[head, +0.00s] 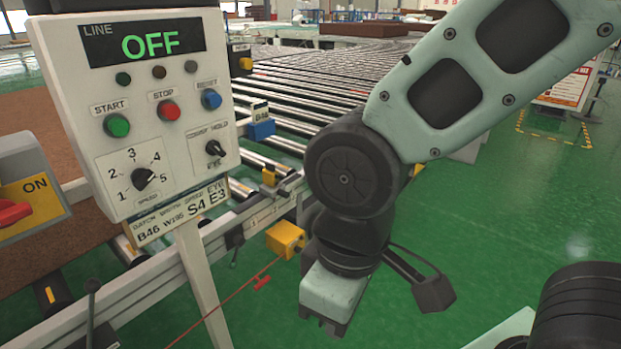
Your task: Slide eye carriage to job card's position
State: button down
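The job card (180,212) is a strip under the control panel; it appears to read B46, W195, S4, and E3 under EYE. A small yellow block (268,177) sits on the pale scale rail along the conveyor's near side and looks like the eye carriage. The scale marks are too small to read. My gripper (335,327) points down in front of the rail, right of and nearer than this block, apart from it. Its fingers are short and partly hidden by its pale body, so their opening is unclear. Nothing is visibly held.
The control panel (140,75) shows OFF, with buttons, a speed knob and a selector (215,148). A yellow box (286,240) with a red cord hangs below the rail, close left of my gripper. A blue block (261,130) marked B46 stands beside the rollers.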

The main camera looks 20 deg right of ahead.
aim_at(265, 189)
jog(key=i+j+z, duration=0.15)
jog(key=i, duration=0.25)
jog(key=i+j+z, duration=0.15)
jog(key=i, duration=0.3)
